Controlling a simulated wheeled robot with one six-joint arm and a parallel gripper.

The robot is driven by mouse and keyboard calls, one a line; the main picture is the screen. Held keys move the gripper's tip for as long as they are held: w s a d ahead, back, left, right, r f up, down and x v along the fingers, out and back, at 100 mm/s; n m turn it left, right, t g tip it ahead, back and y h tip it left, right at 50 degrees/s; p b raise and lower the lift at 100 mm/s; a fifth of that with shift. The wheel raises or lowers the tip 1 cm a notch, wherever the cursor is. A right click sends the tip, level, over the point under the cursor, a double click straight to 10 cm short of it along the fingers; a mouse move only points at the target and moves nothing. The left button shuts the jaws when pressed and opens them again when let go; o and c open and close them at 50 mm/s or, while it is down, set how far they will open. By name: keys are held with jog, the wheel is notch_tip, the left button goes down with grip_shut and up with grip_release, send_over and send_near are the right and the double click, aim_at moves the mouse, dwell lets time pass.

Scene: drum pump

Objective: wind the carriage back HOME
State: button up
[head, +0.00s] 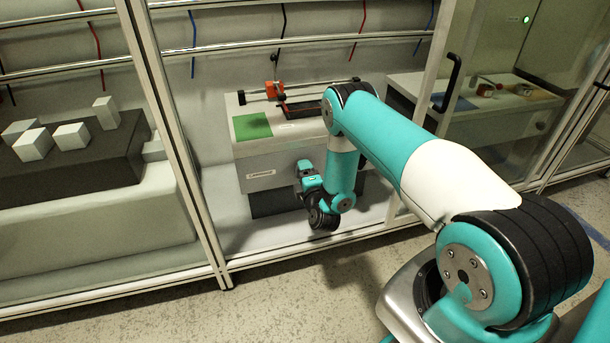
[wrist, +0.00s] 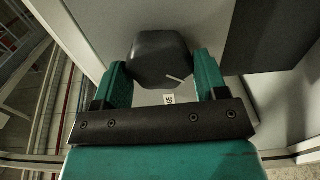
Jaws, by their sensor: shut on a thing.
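A dark rounded knob (wrist: 160,57) with a white pointer line sits between the two teal fingers of my gripper (wrist: 163,66) in the wrist view. The fingers are shut on it from both sides. A small white label with a dark mark (wrist: 168,99) shows just below the knob. In the head view my gripper (head: 304,168) is at the front face of the grey machine (head: 262,165), and the knob is hidden there. An orange-red block (head: 271,89), apparently the carriage, is on a thin rail (head: 255,93) on top of the machine. My arm hides part of the machine's right side.
A green pad (head: 252,126) lies on the machine's top left. Frame posts (head: 172,140) stand left of my arm. A door with a black handle (head: 448,82) is at the right. White blocks (head: 71,136) stand on a dark top behind the left panel.

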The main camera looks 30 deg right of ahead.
dwell(0.3)
jog(key=o, duration=0.9)
jog(key=shift+o, duration=0.2)
jog(key=p+v, duration=1.7)
jog(key=p, duration=0.2)
jog(key=shift+s, duration=0.25)
